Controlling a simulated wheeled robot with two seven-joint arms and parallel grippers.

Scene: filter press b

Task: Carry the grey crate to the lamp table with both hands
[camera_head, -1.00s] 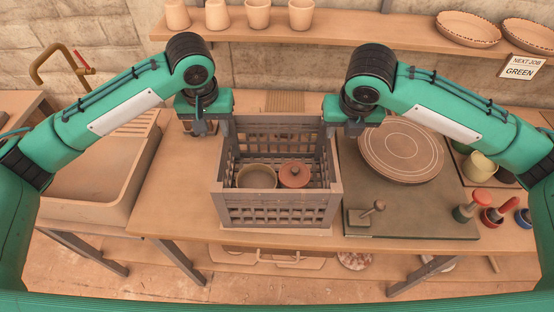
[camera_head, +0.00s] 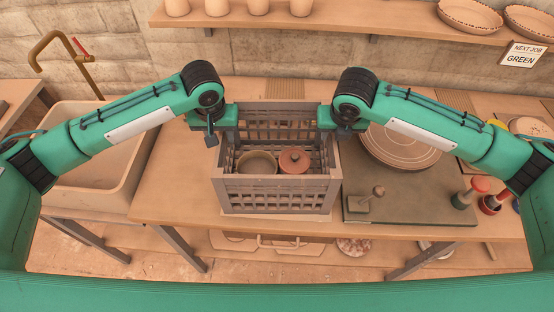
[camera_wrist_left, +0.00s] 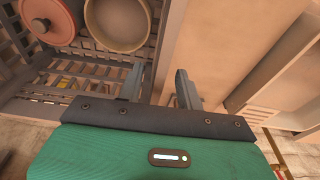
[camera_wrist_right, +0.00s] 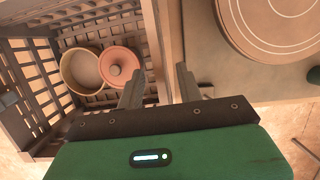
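The grey slatted crate (camera_head: 276,202) stands on the wooden workbench. Inside it are a tan bowl (camera_head: 257,163) and a reddish lidded pot (camera_head: 294,160). My left gripper (camera_wrist_left: 159,80) is open at the crate's left side wall, its two fingers apart with the wall's top edge seemingly between them. My right gripper (camera_wrist_right: 159,80) is open in the same way at the right side wall (camera_wrist_right: 151,45). I cannot tell whether any finger touches the crate. In the head view my wrists hide the crate's upper side edges. I cannot make out the lamp table.
A sink (camera_head: 95,190) lies left of the crate. On the right are a dark board (camera_head: 410,205) with a small knobbed tool (camera_head: 372,200), a round disc (camera_head: 400,148) and several coloured-handled stamps. A shelf of pots (camera_head: 350,25) runs along the back wall. The bench left of the crate is clear.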

